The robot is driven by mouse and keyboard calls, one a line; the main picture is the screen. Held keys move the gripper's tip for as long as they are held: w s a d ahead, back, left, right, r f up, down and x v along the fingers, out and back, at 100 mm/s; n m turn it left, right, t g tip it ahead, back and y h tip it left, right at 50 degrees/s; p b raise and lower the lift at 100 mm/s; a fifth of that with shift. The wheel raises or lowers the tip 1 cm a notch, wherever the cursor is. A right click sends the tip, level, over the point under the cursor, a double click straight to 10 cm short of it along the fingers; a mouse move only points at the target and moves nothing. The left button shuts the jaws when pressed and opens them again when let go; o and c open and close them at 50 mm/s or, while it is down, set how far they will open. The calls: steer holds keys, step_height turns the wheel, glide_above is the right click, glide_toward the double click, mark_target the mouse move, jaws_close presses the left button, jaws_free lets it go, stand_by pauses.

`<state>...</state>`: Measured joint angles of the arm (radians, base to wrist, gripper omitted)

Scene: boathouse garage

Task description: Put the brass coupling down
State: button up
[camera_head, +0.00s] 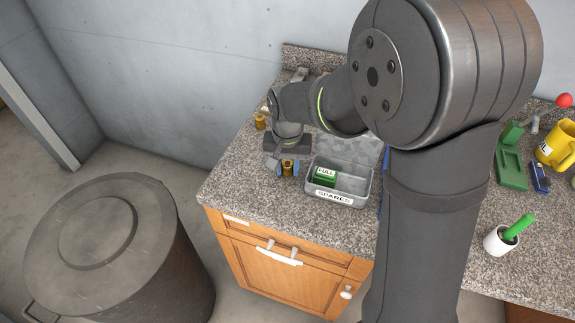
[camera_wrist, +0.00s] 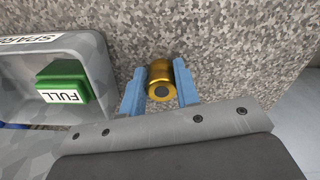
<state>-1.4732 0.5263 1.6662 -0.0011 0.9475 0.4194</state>
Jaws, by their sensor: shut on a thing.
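The brass coupling (camera_wrist: 161,76) is a short golden cylinder with a dark bore in its end. My gripper (camera_wrist: 159,70) is shut on it, with one blue finger on each side. In the head view the coupling (camera_head: 288,168) shows between the blue fingers of my gripper (camera_head: 287,170), just left of the grey box, over the speckled worktop. I cannot tell whether its underside touches the worktop. My gripper's body hides part of it.
The grey box labelled SPARES (camera_head: 351,187) stands open beside my gripper, with a green block labelled FULL (camera_head: 325,176) inside. Another brass-coloured piece (camera_head: 260,121) stands farther back on the speckled worktop (camera_head: 228,180). The worktop's left edge is close. A white cup (camera_head: 496,242) stands at right.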

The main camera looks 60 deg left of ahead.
mark_target(287, 165)
steer(key=shift+f, duration=0.15)
steer(key=o, duration=1.1)
steer(key=shift+c, duration=0.2)
step_height(287, 165, up, 11)
steer(key=shift+o, duration=0.6)
steer(key=shift+r, duration=0.7)
